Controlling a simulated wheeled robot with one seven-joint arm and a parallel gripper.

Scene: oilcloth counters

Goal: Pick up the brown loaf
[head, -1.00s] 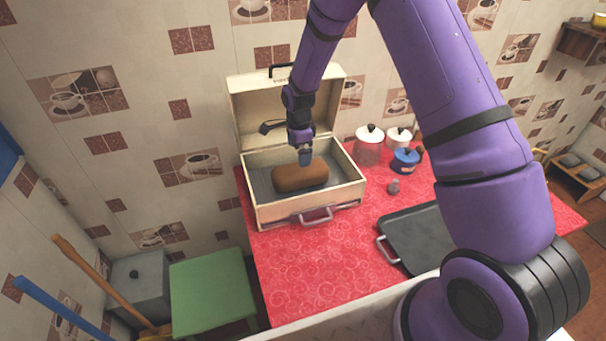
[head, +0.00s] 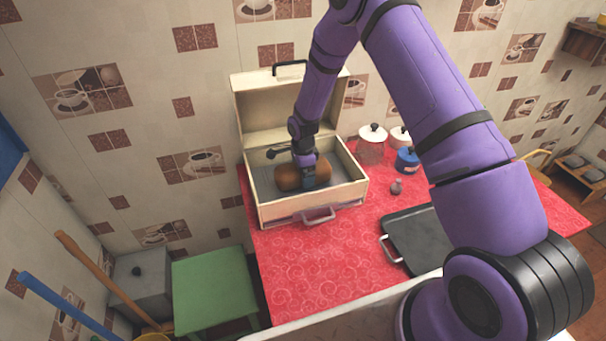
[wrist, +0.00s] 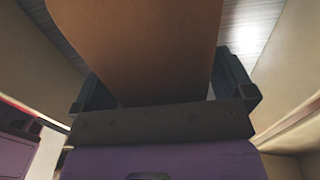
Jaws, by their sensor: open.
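The brown loaf (head: 287,178) lies inside an open cream box (head: 284,211) on the red counter. It also fills the middle of the wrist view (wrist: 145,45). My gripper (head: 309,181) is down in the box at the loaf. In the wrist view my gripper (wrist: 165,85) is open, with one dark finger on each side of the loaf. I cannot tell whether the fingers touch it. The arm hides part of the loaf in the head view.
The box's raised lid (head: 262,109) stands behind the loaf, and its walls surround my gripper. A dark tray (head: 420,240), a small grey-brown item (head: 397,187) and lidded pots (head: 372,146) are to the right. The red cloth (head: 315,265) before the box is clear.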

